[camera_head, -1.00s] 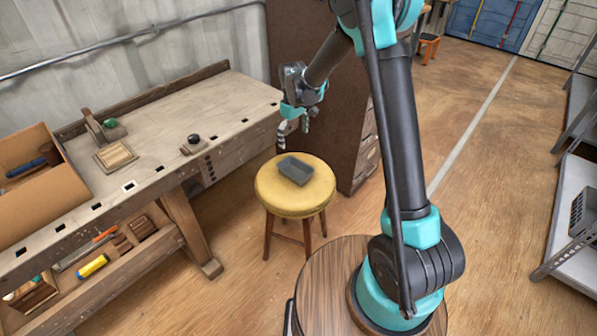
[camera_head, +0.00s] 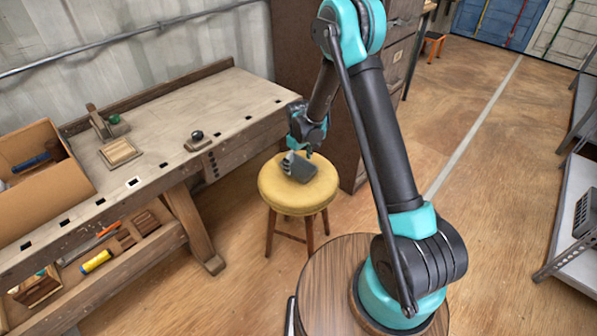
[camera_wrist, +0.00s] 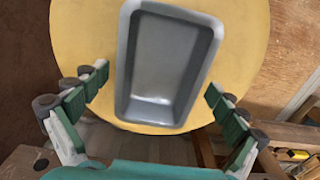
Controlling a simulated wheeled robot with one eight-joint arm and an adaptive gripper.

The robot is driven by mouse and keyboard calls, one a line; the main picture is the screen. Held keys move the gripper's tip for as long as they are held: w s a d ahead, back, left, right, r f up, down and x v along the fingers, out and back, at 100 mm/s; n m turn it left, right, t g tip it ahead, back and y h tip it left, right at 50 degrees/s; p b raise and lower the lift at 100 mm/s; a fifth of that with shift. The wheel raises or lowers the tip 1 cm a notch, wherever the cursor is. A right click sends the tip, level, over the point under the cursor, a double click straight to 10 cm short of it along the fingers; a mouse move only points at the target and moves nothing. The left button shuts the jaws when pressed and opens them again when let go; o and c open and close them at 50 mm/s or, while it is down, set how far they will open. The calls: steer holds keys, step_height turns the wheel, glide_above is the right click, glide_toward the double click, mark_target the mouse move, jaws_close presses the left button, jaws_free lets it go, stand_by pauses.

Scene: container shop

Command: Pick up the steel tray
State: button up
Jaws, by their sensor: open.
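The steel tray is a small grey rectangular tray with raised walls. It lies on the yellow seat of a stool (camera_head: 278,188). In the head view the tray (camera_head: 303,171) is partly covered by my gripper (camera_head: 297,160), which hangs just above it. In the wrist view the empty tray (camera_wrist: 124,70) fills the middle, its near end toward my gripper (camera_wrist: 158,90). My gripper is open, with one finger to the left of the tray and one to the right. Neither finger appears to touch it.
A workbench (camera_head: 185,120) stands to the left with a cardboard box (camera_head: 60,195), a hand plane (camera_head: 100,122) and a small wooden tray (camera_head: 121,152) on it. A dark cabinet (camera_head: 350,150) stands behind the stool. Open floor (camera_head: 480,200) lies to the right.

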steer(key=shift+f, duration=0.8)
steer(key=shift+c, duration=0.2)
steer(key=c, duration=1.4)
